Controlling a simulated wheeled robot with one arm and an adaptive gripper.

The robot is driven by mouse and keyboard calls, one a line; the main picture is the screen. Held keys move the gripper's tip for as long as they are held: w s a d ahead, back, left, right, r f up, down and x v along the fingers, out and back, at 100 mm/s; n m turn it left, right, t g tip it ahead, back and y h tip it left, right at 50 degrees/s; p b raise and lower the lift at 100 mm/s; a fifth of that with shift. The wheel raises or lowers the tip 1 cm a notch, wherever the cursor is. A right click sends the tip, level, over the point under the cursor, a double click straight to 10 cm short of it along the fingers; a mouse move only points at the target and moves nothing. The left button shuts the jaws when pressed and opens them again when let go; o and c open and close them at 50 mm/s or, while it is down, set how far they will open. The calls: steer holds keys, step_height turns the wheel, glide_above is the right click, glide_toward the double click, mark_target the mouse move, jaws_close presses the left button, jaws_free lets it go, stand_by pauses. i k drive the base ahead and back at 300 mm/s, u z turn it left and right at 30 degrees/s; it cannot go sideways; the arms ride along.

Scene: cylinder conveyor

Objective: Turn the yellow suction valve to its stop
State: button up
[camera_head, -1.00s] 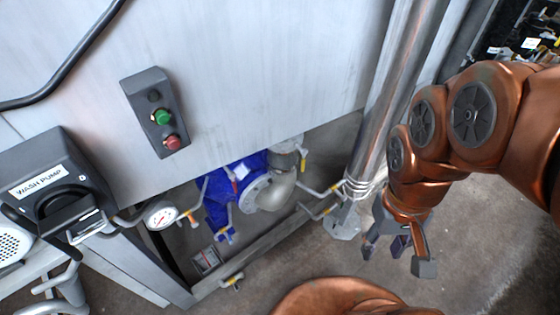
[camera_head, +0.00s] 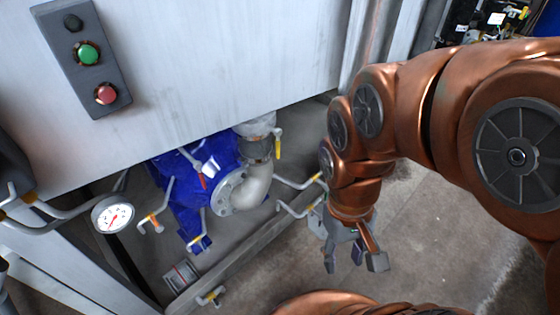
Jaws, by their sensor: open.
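A yellow lever handle (camera_head: 278,144) hangs down beside the vertical grey pipe fitting (camera_head: 256,147) above the blue pump (camera_head: 185,185). Other small yellow-marked handles are at the lower left (camera_head: 211,295), in front of the pump (camera_head: 152,218) and by the frame's right end (camera_head: 319,177). I cannot tell for certain which is the suction valve. My gripper (camera_head: 344,266) is open and empty, pointing down over the floor. It is right of the pump bay, outside the frame, apart from all the handles.
The steel cabinet panel (camera_head: 215,70) overhangs the pump, with a button box (camera_head: 82,57) on it. A pressure gauge (camera_head: 113,214) stands at left. Bent metal rods and a low frame rail (camera_head: 235,258) edge the bay. The floor (camera_head: 440,220) at right is clear.

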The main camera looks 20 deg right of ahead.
mark_target(278, 132)
steer(key=k, duration=0.9)
steer(key=u, duration=0.85)
steer(key=i, duration=0.65)
steer(key=u, duration=0.2)
